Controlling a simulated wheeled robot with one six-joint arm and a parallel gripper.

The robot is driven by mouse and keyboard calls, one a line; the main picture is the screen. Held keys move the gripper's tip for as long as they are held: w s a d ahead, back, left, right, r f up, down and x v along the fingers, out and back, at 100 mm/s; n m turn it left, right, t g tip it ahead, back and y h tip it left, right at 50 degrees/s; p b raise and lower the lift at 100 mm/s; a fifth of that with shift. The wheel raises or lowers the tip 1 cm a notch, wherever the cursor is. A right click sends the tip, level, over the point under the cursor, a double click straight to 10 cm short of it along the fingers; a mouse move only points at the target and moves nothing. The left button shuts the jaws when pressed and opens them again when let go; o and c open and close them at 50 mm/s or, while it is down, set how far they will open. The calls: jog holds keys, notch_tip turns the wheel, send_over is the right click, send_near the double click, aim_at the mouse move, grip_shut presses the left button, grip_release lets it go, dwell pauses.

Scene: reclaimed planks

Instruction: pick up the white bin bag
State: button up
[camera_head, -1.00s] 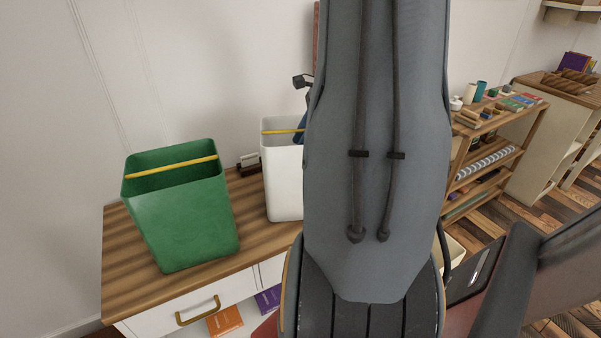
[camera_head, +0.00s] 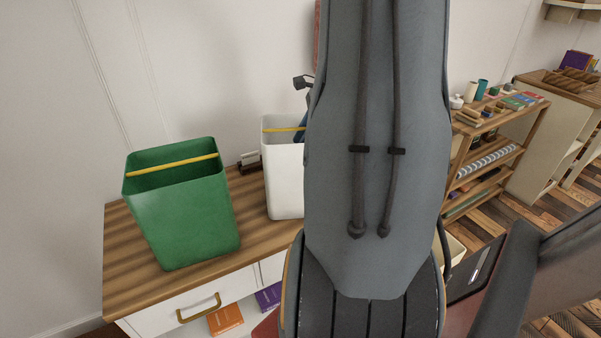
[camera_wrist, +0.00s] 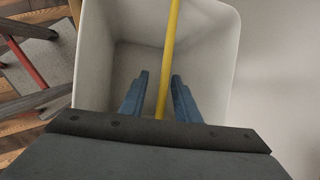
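The white bin (camera_head: 284,180) is an open, square container with a yellow bar across its top; it stands upright on the wooden top, its right part hidden by my arm. In the wrist view I look down into the white bin (camera_wrist: 205,60), which looks empty. The yellow bar (camera_wrist: 172,40) runs between the two blue fingers of my gripper (camera_wrist: 158,96). The fingers are open, one on each side of the bar, with a visible gap to it. In the head view my arm hides most of the gripper.
A green bin (camera_head: 185,215) with a yellow bar stands left of the white one on the wooden cabinet top (camera_head: 130,255). A shelf (camera_head: 490,160) with small goods stands at the right.

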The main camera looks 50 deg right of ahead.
grip_shut()
jog(key=shift+r, duration=0.15)
notch_tip(320, 180, up, 10)
jog(key=b, duration=0.2)
jog(key=shift+r, duration=0.15)
dwell(0.7)
